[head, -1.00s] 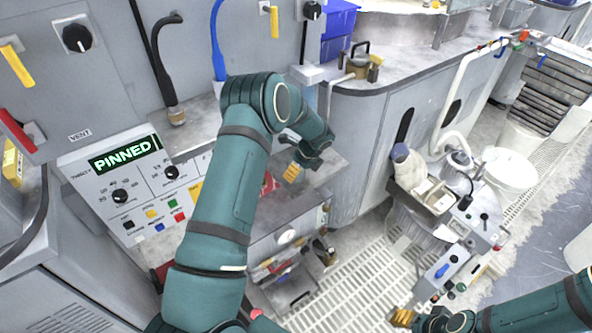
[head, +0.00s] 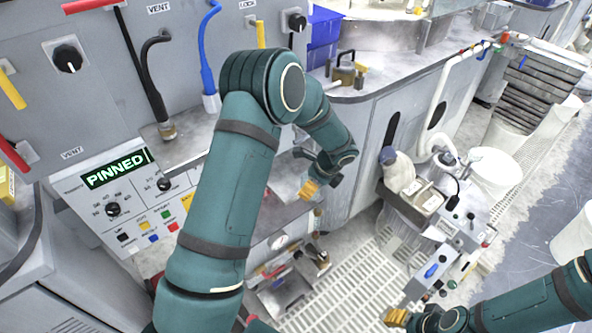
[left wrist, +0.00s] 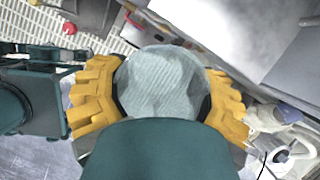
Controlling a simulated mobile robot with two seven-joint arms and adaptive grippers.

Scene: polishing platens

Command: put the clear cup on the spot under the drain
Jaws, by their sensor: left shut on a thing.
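My left gripper (head: 308,191) is out ahead of me, over the lower steel shelf beside the grey counter cabinet. In the left wrist view, its yellow fingers (left wrist: 160,95) are shut around the sides of a clear cup (left wrist: 162,78), which looks whitish and see-through.
A steel shelf (head: 285,185) lies beneath my left gripper. A curved cabinet (head: 365,150) stands behind it, with a brass-coloured pot (head: 345,75) on top. A cart with bottles and controls (head: 440,215) stands to the right. The floor grating (head: 350,270) is mostly clear.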

